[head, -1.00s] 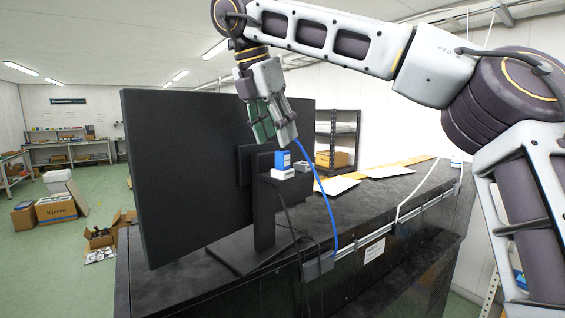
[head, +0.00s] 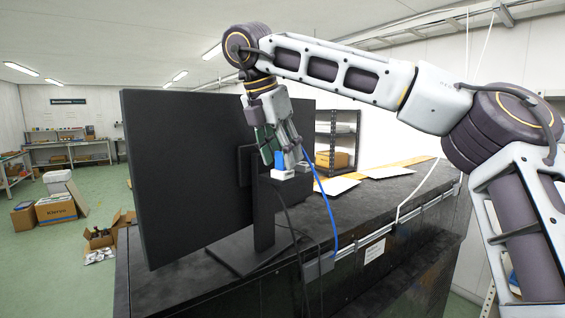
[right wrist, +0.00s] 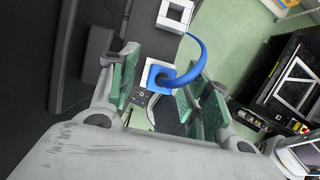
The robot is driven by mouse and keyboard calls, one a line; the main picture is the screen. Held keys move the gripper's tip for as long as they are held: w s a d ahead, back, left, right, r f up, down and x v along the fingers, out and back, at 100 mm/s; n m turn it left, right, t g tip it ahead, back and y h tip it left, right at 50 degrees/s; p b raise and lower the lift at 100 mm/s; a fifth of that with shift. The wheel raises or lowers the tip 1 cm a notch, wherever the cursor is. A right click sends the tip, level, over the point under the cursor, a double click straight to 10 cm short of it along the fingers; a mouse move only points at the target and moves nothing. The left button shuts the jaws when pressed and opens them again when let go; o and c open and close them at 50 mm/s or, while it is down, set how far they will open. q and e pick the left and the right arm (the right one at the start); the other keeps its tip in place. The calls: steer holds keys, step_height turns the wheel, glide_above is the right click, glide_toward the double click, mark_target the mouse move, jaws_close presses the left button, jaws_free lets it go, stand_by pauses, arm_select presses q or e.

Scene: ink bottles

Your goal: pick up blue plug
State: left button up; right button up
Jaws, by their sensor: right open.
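The blue plug (head: 280,160) sits upright at a white socket block (head: 284,174) behind the monitor, with a blue cable (head: 325,200) running down from it. My right gripper (head: 283,156) is open, points down and has its fingertips around the plug's height, partly hiding it. In the right wrist view the plug (right wrist: 156,76) shows between the two green-padded fingers (right wrist: 161,92), with gaps on both sides, and its cable (right wrist: 190,68) curves over to the right. I cannot tell whether a finger touches it. My left gripper is not in view.
A large black monitor (head: 185,180) on a stand (head: 232,252) stands close left of the gripper. A black cable hangs below the plug. The dark counter (head: 350,212) holds white sheets (head: 338,186) at the right. Boxes (head: 57,208) lie on the floor far left.

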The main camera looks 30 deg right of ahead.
stand_by(0.4)
steer(key=c, duration=1)
steer(key=shift+r+p, duration=0.75)
steer(key=shift+r, duration=4.25)
